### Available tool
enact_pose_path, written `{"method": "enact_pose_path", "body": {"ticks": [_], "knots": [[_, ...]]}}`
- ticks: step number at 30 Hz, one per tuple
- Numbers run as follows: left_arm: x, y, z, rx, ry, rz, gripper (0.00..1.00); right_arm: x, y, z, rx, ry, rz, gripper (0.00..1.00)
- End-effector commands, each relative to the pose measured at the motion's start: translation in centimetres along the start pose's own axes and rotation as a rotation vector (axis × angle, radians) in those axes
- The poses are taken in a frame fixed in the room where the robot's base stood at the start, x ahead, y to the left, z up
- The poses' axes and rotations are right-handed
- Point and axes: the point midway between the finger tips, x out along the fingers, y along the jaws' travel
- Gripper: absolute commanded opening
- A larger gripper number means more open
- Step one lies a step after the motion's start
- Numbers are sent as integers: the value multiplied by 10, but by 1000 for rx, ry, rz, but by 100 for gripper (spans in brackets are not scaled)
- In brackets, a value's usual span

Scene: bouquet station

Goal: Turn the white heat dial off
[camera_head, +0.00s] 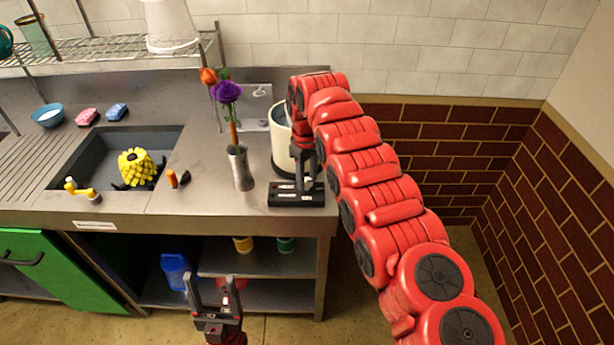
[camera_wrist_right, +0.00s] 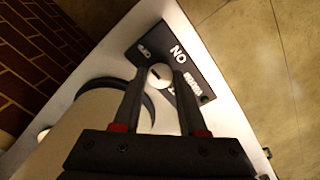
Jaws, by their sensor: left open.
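The white heat dial (camera_wrist_right: 160,76) is a round knob with a short dark mark, set on a black control plate (camera_wrist_right: 205,75) with white lettering. In the right wrist view "ON" reads upside down beside the knob. The plate also shows at the counter's front right corner in the head view (camera_head: 297,201). My right gripper (camera_wrist_right: 160,80) is over the plate, its two fingers apart on either side of the dial. Contact with the knob cannot be told. The knob is hidden in the head view. My left gripper (camera_head: 212,283) is open and empty, low in front of the counter.
A cream pot (camera_head: 281,140) stands just behind the plate, close to my right gripper. A grey vase (camera_head: 240,168) with flowers is left of the plate. A sink (camera_head: 85,165) holds a yellow flower bunch (camera_head: 138,167). The green cabinet door (camera_head: 65,265) is at left.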

Motion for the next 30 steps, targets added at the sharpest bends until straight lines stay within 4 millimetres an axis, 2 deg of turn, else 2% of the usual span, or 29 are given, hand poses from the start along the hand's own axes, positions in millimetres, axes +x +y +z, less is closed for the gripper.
{"method": "enact_pose_path", "body": {"ticks": [1,4,13,17,20,24,30], "knots": [[0,0,0,0,0,0,69,0,0,0,0,0,0,52],[0,0,0,0,0,0,69,0,0,0,1,0,0,69],[0,0,0,0,0,0,69,-1,0,0,1,0,0,69],[2,0,0,0,0,0,69,-11,-1,-1,-1,0,1,69],[5,0,-1,0,0,0,69,-28,-2,-2,-1,2,2,69],[40,-2,-7,0,0,0,69,-69,0,1,1,-1,0,69],[81,-4,-14,0,0,0,69,-107,0,0,1,-1,0,69]]}}
